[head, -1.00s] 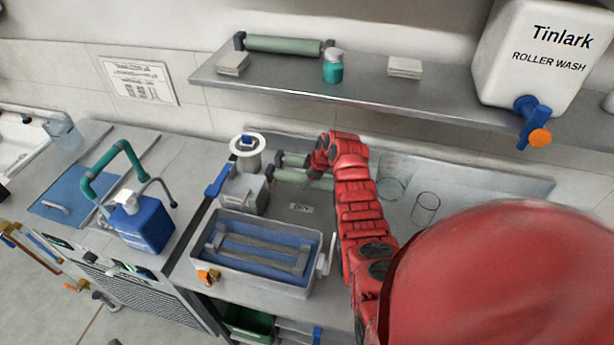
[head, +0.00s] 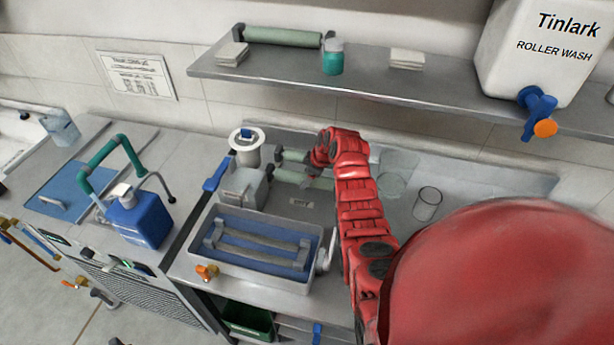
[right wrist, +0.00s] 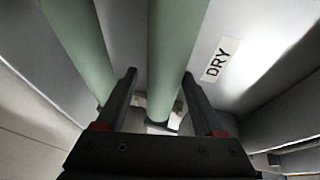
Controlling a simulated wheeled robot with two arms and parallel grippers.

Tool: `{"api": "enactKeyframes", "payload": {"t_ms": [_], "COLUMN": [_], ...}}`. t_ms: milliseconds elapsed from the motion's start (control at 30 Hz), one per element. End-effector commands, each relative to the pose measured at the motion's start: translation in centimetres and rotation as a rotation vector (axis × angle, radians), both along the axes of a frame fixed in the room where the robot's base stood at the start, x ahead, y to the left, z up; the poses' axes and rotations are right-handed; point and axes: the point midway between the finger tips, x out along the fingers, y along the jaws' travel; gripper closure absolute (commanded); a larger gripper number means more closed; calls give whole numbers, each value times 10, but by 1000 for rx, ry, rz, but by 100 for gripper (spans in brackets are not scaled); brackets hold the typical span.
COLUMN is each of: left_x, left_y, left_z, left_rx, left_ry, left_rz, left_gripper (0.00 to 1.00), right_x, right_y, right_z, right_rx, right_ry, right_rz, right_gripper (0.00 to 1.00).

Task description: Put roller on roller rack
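Two pale green rollers lie on the counter behind the tub, a front one (head: 320,184) and a back one (head: 293,156). My right gripper (head: 308,180) is at the front roller, partly hidden by my red arm. In the right wrist view, my right gripper (right wrist: 160,76) is open, with one finger on each side of a green roller (right wrist: 176,40); contact is not clear. The other roller (right wrist: 72,38) lies to the left, outside the fingers. A third green roller (head: 284,36) rests between dark end pieces on the shelf. No rack is labelled. My left gripper is out of view.
A grey tub (head: 226,258) with bars across its blue inside stands in front. A DRY label (right wrist: 221,60) is beside the rollers. A clear glass (head: 427,204) stands right of my arm. The shelf (head: 450,101) overhangs behind; a blue bottle (head: 140,220) stands left.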

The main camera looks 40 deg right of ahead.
Motion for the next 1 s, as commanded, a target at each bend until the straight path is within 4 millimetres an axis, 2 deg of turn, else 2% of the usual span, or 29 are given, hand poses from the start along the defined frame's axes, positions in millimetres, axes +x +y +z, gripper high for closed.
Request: {"api": "enactKeyframes", "payload": {"t_ms": [33, 67, 367, 567, 600, 1000], "left_x": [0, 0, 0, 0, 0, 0], "left_y": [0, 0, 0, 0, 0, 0], "left_z": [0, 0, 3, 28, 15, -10], "left_rx": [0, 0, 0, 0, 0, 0], "left_ry": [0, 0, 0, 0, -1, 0], "left_rz": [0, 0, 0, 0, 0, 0], "left_gripper": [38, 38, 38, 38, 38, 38], "right_x": [0, 0, 0, -1, -2, -23], "right_y": [0, 0, 0, 0, -2, -8], "right_z": [0, 0, 3, 20, 16, 62], "right_rx": [-1, -1, 1, 1, -1, -2], "right_ry": [-1, -1, 1, 3, -3, -3], "right_rz": [0, 0, 0, 1, -1, -1], "right_gripper": [21, 16, 16, 16, 16, 16]}}
